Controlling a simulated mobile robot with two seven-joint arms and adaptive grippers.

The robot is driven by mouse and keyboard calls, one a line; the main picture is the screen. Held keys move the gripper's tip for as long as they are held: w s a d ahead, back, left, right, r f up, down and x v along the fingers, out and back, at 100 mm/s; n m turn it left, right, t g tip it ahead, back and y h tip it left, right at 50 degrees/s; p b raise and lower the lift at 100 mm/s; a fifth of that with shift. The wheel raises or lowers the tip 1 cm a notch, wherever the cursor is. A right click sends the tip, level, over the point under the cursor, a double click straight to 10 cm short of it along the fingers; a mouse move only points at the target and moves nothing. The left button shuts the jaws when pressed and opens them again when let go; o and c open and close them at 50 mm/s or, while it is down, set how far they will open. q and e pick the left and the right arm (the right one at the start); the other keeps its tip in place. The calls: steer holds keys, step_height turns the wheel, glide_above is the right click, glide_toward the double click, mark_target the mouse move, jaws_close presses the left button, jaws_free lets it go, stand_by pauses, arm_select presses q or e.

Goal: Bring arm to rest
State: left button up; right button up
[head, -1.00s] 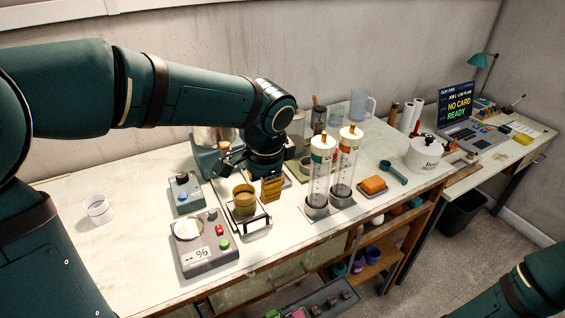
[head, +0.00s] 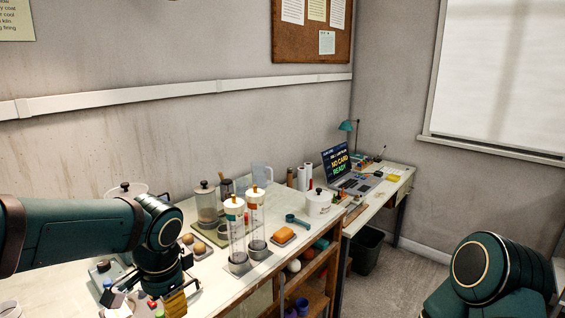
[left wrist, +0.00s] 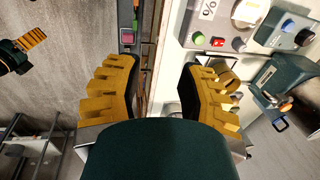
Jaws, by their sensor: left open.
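My left arm comes in from the left in the head view, and its gripper (head: 176,303) hangs near the bench's front edge at the bottom of the picture. In the left wrist view the gripper (left wrist: 160,95) has its yellow ribbed fingers spread wide, with nothing between them. The bench edge runs below, between the fingers. My right arm (head: 490,275) shows at the lower right of the head view. Its gripper is out of the head view. A yellow ribbed gripper finger (left wrist: 32,36) also shows at the upper left of the left wrist view.
A laptop (head: 340,165) stands on the far desk.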

arm_select(q)
steer(key=w+d+f+n+h, duration=0.15)
steer(key=d+f, duration=0.35)
steer(key=f, duration=0.7)
steer(key=s+d+f+n+h, duration=0.1)
steer(key=s+d+f+n, duration=0.1)
steer(key=s+f, duration=0.2)
steer(key=s+d+f+n+h, duration=0.1)
steer(key=s+d+f+n, duration=0.1)
steer(key=f, duration=0.8)
steer(key=s+d+f+n+h, duration=0.2)
steer(key=s+f+n, duration=0.2)
steer(key=f, duration=0.4)
steer(key=shift+s+d, duration=0.35)
steer(key=shift+s, duration=0.45)
arm_select(e)
steer(key=shift+w, duration=0.3)
